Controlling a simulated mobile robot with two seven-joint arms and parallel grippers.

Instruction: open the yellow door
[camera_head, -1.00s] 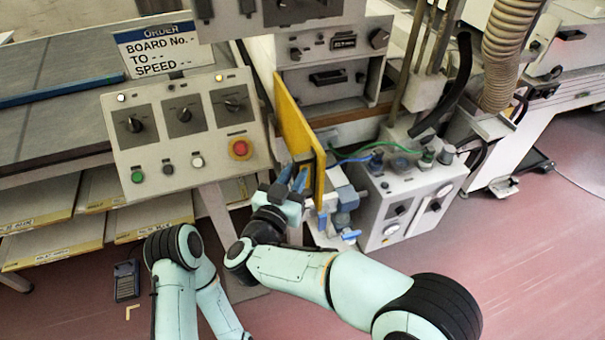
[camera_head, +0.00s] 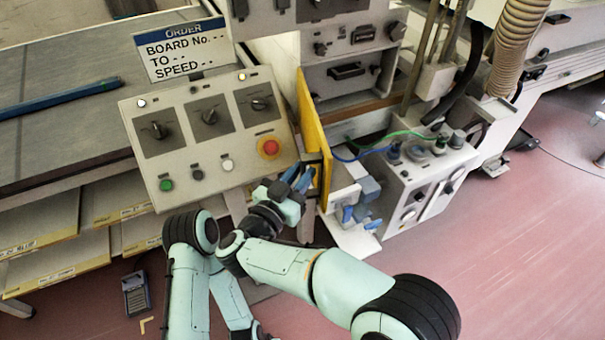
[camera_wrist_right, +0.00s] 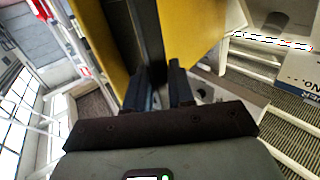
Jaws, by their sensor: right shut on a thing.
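The yellow door (camera_head: 314,128) stands out from the front of the grey cabinet and shows as a narrow, steep panel. It fills the upper part of the right wrist view (camera_wrist_right: 195,28). My right gripper (camera_head: 302,178) is at the door's near, lower edge. Its two blue-grey fingers (camera_wrist_right: 158,82) are shut on the dark upright door handle (camera_wrist_right: 148,38). The fingers partly hide the handle's lower end. My left arm shows beside the right forearm at the bottom of the head view, and its gripper is outside the frame.
A control panel (camera_head: 182,178) with knobs and a red button stands left of the door. A grey box (camera_head: 405,188) with blue and green hoses stands right. A white shelf (camera_head: 352,236) juts out below the door. Pink floor (camera_head: 500,260) is clear at the right.

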